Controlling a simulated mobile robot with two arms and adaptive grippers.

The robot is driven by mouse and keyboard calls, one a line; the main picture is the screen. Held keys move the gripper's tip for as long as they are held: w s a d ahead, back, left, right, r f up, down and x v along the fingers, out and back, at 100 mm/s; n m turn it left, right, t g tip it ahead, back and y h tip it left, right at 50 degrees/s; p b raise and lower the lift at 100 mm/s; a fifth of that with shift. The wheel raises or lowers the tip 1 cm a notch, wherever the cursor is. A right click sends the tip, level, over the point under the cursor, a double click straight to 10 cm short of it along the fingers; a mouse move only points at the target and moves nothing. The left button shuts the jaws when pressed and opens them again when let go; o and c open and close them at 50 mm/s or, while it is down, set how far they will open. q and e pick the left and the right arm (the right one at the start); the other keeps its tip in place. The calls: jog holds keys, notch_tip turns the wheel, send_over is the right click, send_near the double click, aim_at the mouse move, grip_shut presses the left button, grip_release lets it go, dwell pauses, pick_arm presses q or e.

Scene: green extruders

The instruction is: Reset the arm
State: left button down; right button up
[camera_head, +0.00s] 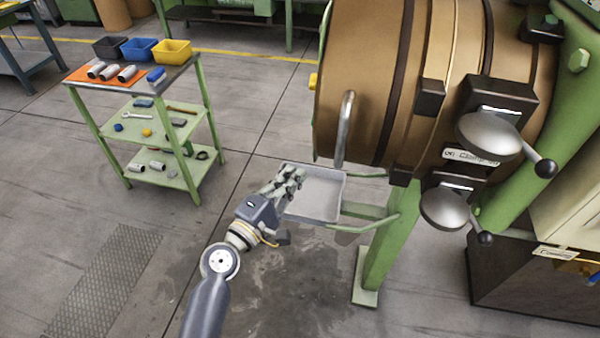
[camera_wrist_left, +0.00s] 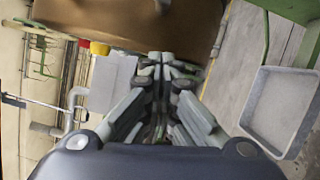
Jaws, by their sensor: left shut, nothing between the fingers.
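My left gripper (camera_head: 296,174) is shut and empty in the head view. It is over the left part of a shallow grey tray (camera_head: 318,197), which is fixed to a green-legged machine. In the left wrist view the fingertips (camera_wrist_left: 165,58) are together in the middle, pointing toward the brown drum (camera_wrist_left: 120,18). The tray also shows at the right of that view (camera_wrist_left: 281,105), apart from the fingers. My right gripper is in neither view.
The brown extruder drum (camera_head: 365,80) with a curved metal handle (camera_head: 344,128) stands close beyond the gripper. Two round metal knobs (camera_head: 488,137) are at its right. A green cart (camera_head: 150,122) with bins and metal cylinders stands at the left. Floor between is clear.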

pick_arm(q)
jog(key=s+d+b+v, duration=0.1)
jog(key=v, duration=0.6)
jog(key=shift+d+b, duration=0.15)
jog(key=shift+b, duration=0.2)
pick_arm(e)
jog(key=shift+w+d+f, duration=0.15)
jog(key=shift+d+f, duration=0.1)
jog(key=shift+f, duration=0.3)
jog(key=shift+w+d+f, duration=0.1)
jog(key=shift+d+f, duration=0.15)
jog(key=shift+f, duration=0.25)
